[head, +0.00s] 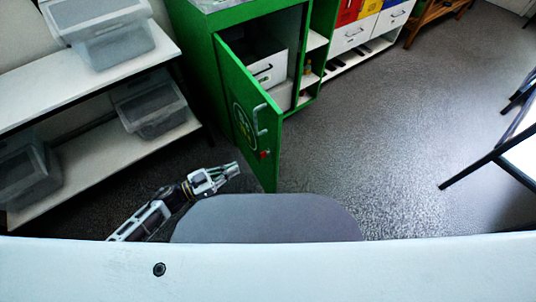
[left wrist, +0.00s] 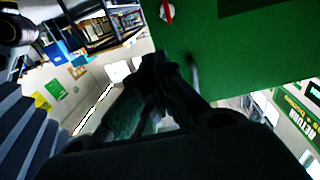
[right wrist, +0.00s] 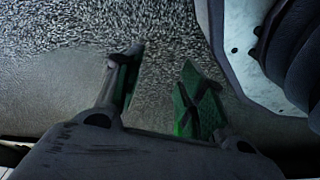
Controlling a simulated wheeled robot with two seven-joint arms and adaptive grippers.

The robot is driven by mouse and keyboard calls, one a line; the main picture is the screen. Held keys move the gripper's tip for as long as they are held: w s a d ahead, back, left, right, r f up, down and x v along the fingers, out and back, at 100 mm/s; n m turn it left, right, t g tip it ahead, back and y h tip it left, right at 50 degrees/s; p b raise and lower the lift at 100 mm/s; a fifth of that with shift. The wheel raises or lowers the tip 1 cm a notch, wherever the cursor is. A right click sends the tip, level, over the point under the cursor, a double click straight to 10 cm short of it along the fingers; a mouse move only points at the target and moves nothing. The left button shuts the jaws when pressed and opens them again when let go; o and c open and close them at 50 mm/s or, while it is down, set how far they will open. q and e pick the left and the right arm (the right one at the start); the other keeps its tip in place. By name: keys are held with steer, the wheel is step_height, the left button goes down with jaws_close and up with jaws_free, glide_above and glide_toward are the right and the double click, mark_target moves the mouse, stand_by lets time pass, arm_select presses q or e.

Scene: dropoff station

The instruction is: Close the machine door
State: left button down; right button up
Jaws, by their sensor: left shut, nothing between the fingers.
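The green machine door (head: 235,85) stands swung open from the green cabinet (head: 197,45). It has a pale handle (head: 258,120), a round emblem and a small red part near its free edge. My left gripper (head: 235,170) is shut and empty, low in front of the door's outer face, left of its free edge. In the left wrist view the green door (left wrist: 235,60) fills the upper right, with its handle (left wrist: 193,75) just beyond the fingertips; I cannot tell whether they touch it. My right gripper (right wrist: 162,58) is open and empty above the floor, seen only in the right wrist view.
A white shelf rack (head: 60,88) with grey bins (head: 150,105) stands at the left. A white drawer box (head: 265,68) sits inside the cabinet. Table legs (head: 490,155) show at the right. The grey floor (head: 390,130) between is clear.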

arm_select(q)
steer(key=shift+w+d, duration=0.1)
steer(key=b, duration=0.2)
glide_toward(274, 149)
steer(key=x, duration=0.5)
steer(key=shift+w+d+f, duration=0.1)
steer(key=shift+w+f, duration=0.05)
steer(key=shift+w+d, duration=0.3)
steer(key=shift+d, duration=0.25)
steer(key=shift+w+d, duration=0.15)
steer(key=shift+d, duration=0.1)
arm_select(e)
steer(key=r, duration=0.1)
steer(key=w+a+r, duration=0.1)
steer(key=r, duration=0.1)
steer(key=w+a+r, duration=0.1)
steer(key=shift+r, duration=0.4)
steer(key=shift+s+d+f, duration=0.1)
steer(key=shift+s+f, duration=0.05)
